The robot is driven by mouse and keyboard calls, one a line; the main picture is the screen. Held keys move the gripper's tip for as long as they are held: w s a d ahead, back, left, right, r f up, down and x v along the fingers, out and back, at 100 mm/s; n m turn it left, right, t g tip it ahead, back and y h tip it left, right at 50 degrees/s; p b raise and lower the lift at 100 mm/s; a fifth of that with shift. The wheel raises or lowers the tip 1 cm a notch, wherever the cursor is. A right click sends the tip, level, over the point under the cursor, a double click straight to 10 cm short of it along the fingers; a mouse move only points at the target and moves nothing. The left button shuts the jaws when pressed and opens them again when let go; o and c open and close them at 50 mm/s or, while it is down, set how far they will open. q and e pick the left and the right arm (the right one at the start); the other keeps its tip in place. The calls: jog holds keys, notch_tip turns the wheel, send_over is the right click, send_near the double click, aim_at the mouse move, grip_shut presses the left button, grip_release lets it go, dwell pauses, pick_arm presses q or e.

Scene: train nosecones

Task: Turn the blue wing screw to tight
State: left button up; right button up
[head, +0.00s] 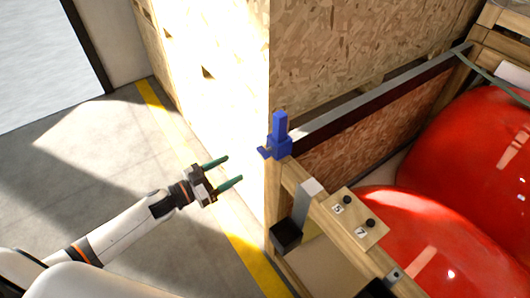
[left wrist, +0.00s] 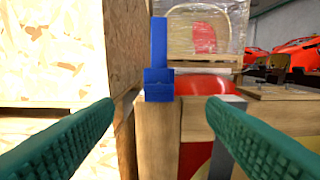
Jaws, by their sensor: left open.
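The blue wing screw (head: 279,137) stands upright on the corner post of the wooden crate. In the left wrist view the blue wing screw (left wrist: 158,62) is ahead, its tall wing pointing up, roughly centred between the fingers. My left gripper (head: 230,169) has two green fingers spread apart with nothing between them. It is to the left of the screw and apart from it. In the left wrist view the green fingertips (left wrist: 160,107) frame the post top below the screw. My right gripper is not in view.
Red nosecones (head: 470,170) lie inside the crate. A tall chipboard wall (head: 215,65) stands behind my left gripper. The grey floor (head: 70,150) at left is clear.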

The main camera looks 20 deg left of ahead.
aim_at(260, 153)
pick_arm(q)
jog(key=p+x, duration=0.1)
jog(key=x, duration=0.9)
jog(key=shift+w+d+p, duration=0.25)
jog(key=shift+w+p, duration=0.1)
jog(key=shift+c, duration=0.5)
jog(key=c, duration=0.9)
